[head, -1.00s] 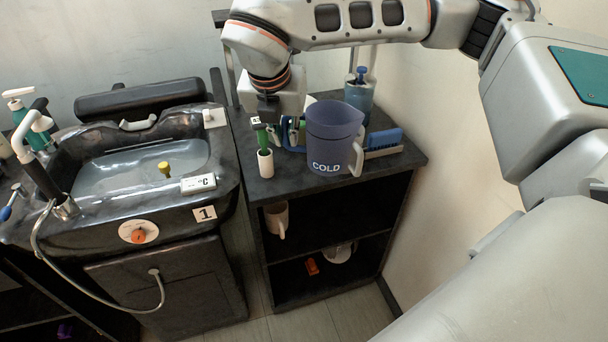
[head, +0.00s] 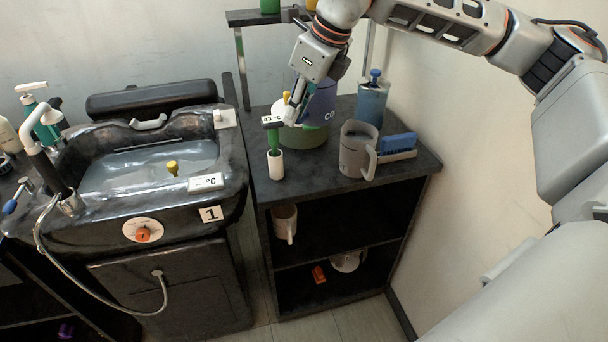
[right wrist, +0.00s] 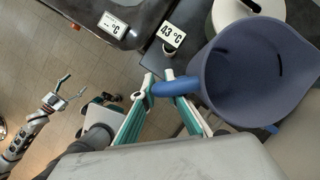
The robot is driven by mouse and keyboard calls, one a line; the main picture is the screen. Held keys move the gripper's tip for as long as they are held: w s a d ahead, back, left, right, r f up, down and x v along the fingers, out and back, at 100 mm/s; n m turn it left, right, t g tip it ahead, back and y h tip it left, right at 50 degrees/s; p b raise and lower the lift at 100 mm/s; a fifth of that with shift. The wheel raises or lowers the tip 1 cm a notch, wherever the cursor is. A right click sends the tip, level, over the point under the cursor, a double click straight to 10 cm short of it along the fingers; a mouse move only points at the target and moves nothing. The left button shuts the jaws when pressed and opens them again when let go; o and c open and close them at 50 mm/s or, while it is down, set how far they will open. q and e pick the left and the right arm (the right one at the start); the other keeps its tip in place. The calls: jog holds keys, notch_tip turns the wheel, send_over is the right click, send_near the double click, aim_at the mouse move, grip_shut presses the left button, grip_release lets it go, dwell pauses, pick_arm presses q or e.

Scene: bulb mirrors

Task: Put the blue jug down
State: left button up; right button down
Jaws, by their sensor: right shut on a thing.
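The blue jug (head: 321,100), with part of its "COLD" lettering showing, is at the back of the black cabinet top (head: 330,192). It is partly behind my right gripper (head: 291,112), beside or above a green round container (head: 303,137). I cannot tell whether its base touches anything. In the right wrist view, my right gripper (right wrist: 157,92) is shut on the handle of the jug (right wrist: 258,72), whose open mouth shows and looks empty. My left gripper (right wrist: 68,92) shows small at the left of that view, with its fingers apart.
A grey jug (head: 357,150) stands at the front right of the cabinet top, next to a blue brush (head: 398,145). A blue pump bottle (head: 372,100) is behind. A thermometer in a white holder (head: 275,163) stands front left. The front middle is clear.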

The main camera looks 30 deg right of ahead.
notch_tip(320, 180, down, 17)
jog(key=shift+f, duration=0.2)
dwell(0.4)
jog(key=shift+f, duration=0.15)
jog(key=c, duration=2)
grip_release()
jog(key=shift+c, duration=0.2)
